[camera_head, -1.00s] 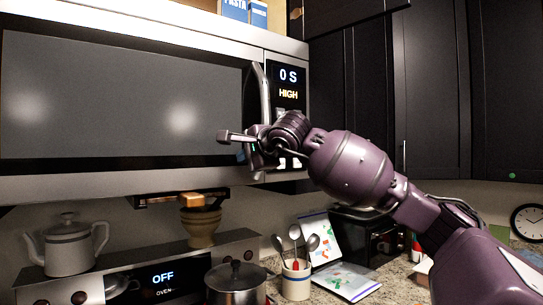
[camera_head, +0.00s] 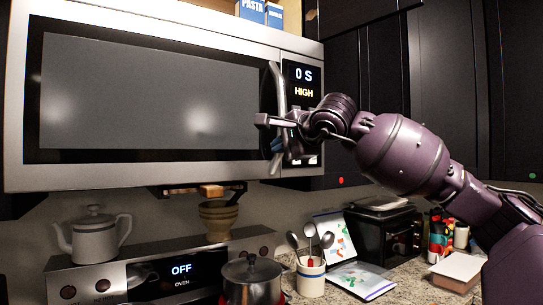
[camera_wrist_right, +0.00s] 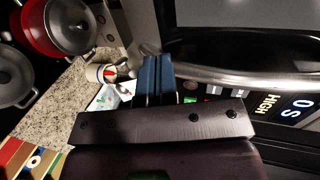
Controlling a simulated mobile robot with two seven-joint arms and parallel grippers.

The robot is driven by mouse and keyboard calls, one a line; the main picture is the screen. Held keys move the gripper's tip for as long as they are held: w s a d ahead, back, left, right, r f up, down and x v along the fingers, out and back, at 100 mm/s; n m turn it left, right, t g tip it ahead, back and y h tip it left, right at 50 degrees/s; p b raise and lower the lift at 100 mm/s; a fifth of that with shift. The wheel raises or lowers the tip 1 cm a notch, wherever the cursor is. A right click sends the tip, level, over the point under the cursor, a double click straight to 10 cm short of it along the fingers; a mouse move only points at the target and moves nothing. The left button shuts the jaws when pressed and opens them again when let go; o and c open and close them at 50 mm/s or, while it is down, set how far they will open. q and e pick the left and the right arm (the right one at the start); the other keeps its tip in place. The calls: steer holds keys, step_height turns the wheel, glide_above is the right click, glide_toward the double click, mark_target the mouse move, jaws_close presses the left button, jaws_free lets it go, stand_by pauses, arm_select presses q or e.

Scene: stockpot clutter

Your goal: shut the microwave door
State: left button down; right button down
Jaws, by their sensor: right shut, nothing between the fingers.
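The microwave (camera_head: 300,45) is mounted above the stove, and its dark-windowed door (camera_head: 150,95) looks flush with the body or nearly so. I cannot tell whether it is fully shut. The curved metal door handle (camera_head: 280,95) is at the door's right edge; it also shows in the right wrist view (camera_wrist_right: 225,78). My right gripper (camera_head: 277,146) is at the lower part of the handle, with its blue fingers together and empty. In the right wrist view the blue fingertips (camera_wrist_right: 155,68) are close beside the handle; contact is unclear. My left gripper is not in view.
Below are a white teapot (camera_head: 93,237), a steel pot (camera_head: 252,280), a mortar (camera_head: 218,220) and a utensil crock (camera_head: 310,278). A black toaster oven (camera_head: 385,235) stands on the counter at right. Dark cabinets (camera_head: 450,90) line the right side.

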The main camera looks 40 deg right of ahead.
steer(key=b+v, duration=0.1)
steer(key=v, duration=0.5)
steer(key=shift+b, duration=0.35)
